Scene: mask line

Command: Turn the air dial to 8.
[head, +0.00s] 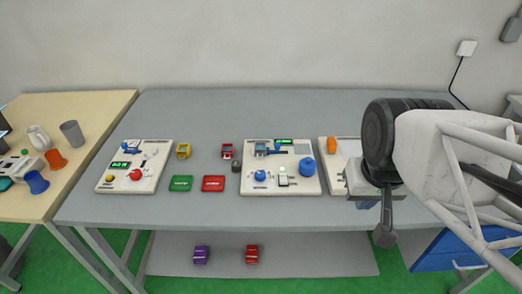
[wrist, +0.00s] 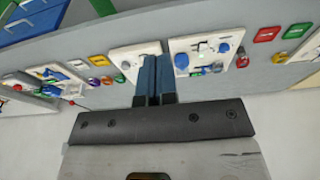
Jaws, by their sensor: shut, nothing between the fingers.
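The labels are too small to read, so I cannot tell which dial is the air dial. The middle panel (head: 286,186) carries a large blue knob (head: 307,167), a smaller blue knob (head: 260,175) and a green-lit display (head: 284,141) whose digits I cannot read. In the wrist view, the large blue knob (wrist: 182,60) and smaller blue knob (wrist: 223,47) are right of my gripper (wrist: 154,62). My gripper is shut and empty, apart from both knobs. In the head view, my arm hides much of the right panel (head: 327,178).
A left panel (head: 152,180) holds a red knob (head: 136,174), a yellow button and a green display. Green (head: 181,184) and red (head: 213,184) pads lie between the left and middle panels, with small yellow and red blocks behind. The table's back strip is clear.

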